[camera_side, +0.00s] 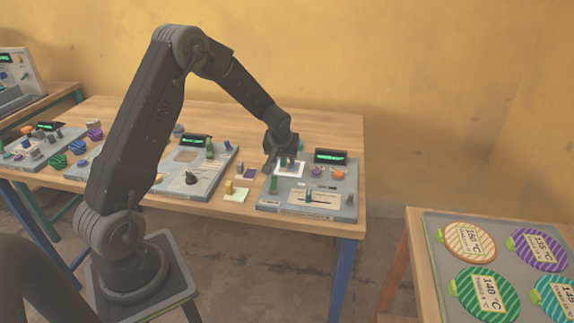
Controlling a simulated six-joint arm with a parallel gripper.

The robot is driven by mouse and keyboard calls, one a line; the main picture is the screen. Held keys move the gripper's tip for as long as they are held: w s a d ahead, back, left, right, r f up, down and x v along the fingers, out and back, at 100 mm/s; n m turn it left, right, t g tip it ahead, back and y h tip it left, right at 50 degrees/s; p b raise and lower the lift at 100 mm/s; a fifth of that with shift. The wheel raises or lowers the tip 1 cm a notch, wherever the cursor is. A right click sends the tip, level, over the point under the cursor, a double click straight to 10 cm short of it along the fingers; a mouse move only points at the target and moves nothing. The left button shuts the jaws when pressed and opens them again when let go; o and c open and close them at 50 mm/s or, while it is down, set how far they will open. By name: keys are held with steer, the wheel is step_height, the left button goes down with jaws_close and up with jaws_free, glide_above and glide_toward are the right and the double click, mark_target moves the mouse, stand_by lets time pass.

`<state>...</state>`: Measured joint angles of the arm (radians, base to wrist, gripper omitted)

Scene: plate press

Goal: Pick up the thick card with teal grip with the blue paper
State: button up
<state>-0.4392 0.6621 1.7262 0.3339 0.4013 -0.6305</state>
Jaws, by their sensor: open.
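My gripper (281,163) is open and points down over the back left of the right-hand grey press panel (345,205). A small teal piece (284,161) shows between its fingers, just above a white sheet (291,171) on the panel. It may be the teal grip of the card; the gripper hides most of it, and I cannot tell whether the fingers touch it. A small white-edged card with a blue-purple face (250,174) lies on the table just left of that panel. I cannot tell whether it is the blue paper.
The right-hand panel carries a green-lit display (331,157), an orange knob (338,174) and a green upright handle (273,184). A pale green card (236,195) lies left of it, by a yellow block (229,187). More panels stand further left. Striped discs (470,241) lie on a separate table at right.

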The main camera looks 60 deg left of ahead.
steer(key=shift+c, duration=0.3)
jaws_close()
steer(key=shift+r, duration=0.15)
